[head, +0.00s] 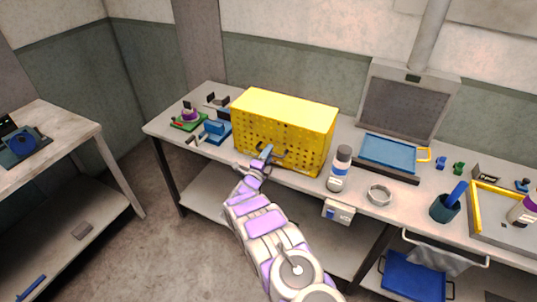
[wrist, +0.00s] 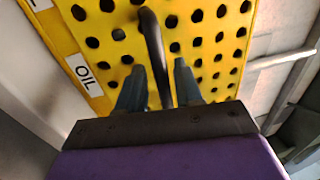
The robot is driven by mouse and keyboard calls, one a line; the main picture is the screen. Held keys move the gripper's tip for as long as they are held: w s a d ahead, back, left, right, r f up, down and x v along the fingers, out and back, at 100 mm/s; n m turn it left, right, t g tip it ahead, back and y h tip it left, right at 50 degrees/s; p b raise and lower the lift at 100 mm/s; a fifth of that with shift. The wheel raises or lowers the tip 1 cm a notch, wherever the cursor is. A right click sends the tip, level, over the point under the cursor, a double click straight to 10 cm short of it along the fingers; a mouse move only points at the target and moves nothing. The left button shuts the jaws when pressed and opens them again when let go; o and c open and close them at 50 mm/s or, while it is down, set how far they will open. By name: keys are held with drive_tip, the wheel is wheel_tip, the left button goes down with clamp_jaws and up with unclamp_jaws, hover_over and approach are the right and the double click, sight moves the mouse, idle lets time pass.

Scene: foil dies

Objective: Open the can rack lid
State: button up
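The can rack is a yellow box (head: 284,122) with a perforated front, standing on the bench; its top (head: 290,104) looks flat and closed. A dark bar handle (head: 281,156) is on its front. My gripper (head: 264,152) is at the front of the box, by the handle. In the wrist view, the black handle (wrist: 154,48) runs down between the two grey fingers of my gripper (wrist: 160,82). The fingers stand apart, with visible gaps beside the handle. An "OIL" label (wrist: 84,73) shows on the yellow face. The handle's lower end is hidden behind the gripper body.
A white bottle (head: 340,168) and a metal ring (head: 379,194) stand right of the box. Farther right are a blue tray (head: 388,153) and a dark cup (head: 445,208). Small blue and green fixtures (head: 214,130) sit to the left. A white box (head: 339,211) hangs at the bench's front edge.

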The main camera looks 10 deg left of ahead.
drive_tip(key=shift+d, duration=0.2)
clamp_jaws()
drive_tip(key=shift+s+r, duration=0.15)
drive_tip(key=shift+r, duration=0.15)
idle(0.4)
